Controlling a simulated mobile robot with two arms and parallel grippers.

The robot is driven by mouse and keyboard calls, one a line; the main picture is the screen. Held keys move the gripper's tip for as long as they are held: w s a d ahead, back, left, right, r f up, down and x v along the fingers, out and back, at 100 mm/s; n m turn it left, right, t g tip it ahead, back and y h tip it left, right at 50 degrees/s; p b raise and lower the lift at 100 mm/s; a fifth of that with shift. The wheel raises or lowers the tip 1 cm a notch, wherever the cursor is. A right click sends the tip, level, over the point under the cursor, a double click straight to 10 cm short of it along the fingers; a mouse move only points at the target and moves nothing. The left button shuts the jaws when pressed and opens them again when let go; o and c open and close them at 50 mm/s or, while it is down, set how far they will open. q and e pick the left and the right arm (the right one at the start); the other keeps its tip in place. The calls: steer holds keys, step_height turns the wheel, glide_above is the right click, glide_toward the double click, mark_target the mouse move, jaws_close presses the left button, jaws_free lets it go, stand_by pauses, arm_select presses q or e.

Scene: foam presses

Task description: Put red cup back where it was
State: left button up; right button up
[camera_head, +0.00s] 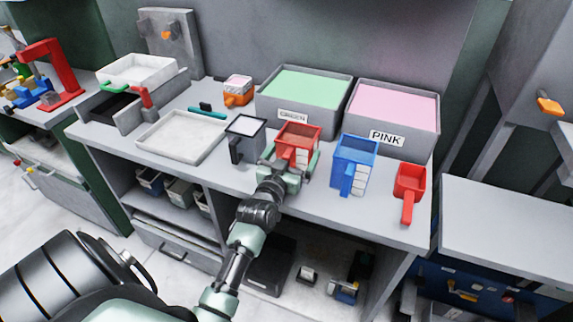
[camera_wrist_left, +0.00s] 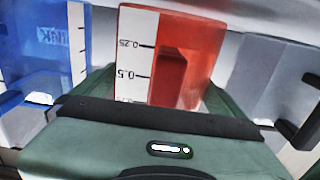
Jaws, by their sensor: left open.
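The red cup (camera_head: 299,139) stands upright on the grey workbench (camera_head: 385,222), between a grey cup (camera_head: 246,137) and a blue cup (camera_head: 355,162). In the left wrist view the red cup (camera_wrist_left: 190,60) shows close up, with a white measuring scale and a red handle facing me. My left gripper (camera_head: 291,163) is open, with one green finger on each side of the red cup. The cup's lower part is hidden behind the gripper. I cannot tell whether the fingers touch it. My right gripper is not in view.
Bins labelled green (camera_head: 302,94) and pink (camera_head: 398,112) stand behind the cups. A red scoop (camera_head: 409,188) lies at the right end, and an empty white tray (camera_head: 181,136) at the left. The blue and grey cups stand close beside my fingers.

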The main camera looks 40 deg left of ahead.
arm_select(q)
steer(key=b+v, duration=0.1)
steer(key=v, duration=1)
steer(key=shift+s+f, duration=0.1)
